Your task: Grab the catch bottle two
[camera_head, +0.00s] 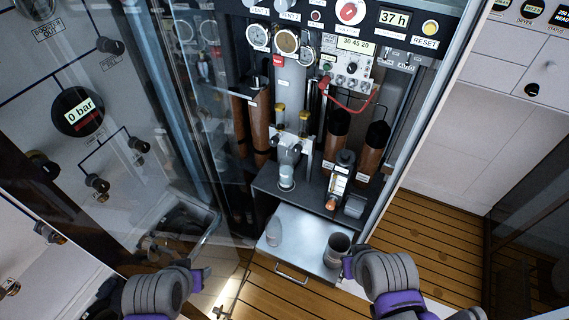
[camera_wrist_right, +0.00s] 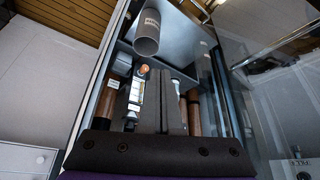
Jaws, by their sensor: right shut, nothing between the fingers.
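No label reading catch bottle two is legible, so I cannot tell which container it is. A small pale bottle (camera_head: 274,233) stands on the left of the pulled-out metal tray (camera_head: 300,258). A dark grey open cup (camera_head: 337,252) stands at its right; a labelled grey cylinder (camera_wrist_right: 147,42), apparently the same cup, shows in the right wrist view. A clear bottle (camera_head: 287,176) is under the central column inside the cabinet. My right gripper (camera_head: 348,266) is shut and empty, close beside the cup; its fingers (camera_wrist_right: 171,115) show together. My left gripper (camera_head: 198,277) is left of the tray, its fingers unclear.
An open glass door (camera_head: 185,130) stands at the left, with a metal handle near my left gripper. The tray has a front handle (camera_head: 291,275). Wooden floor (camera_head: 430,235) is clear at right.

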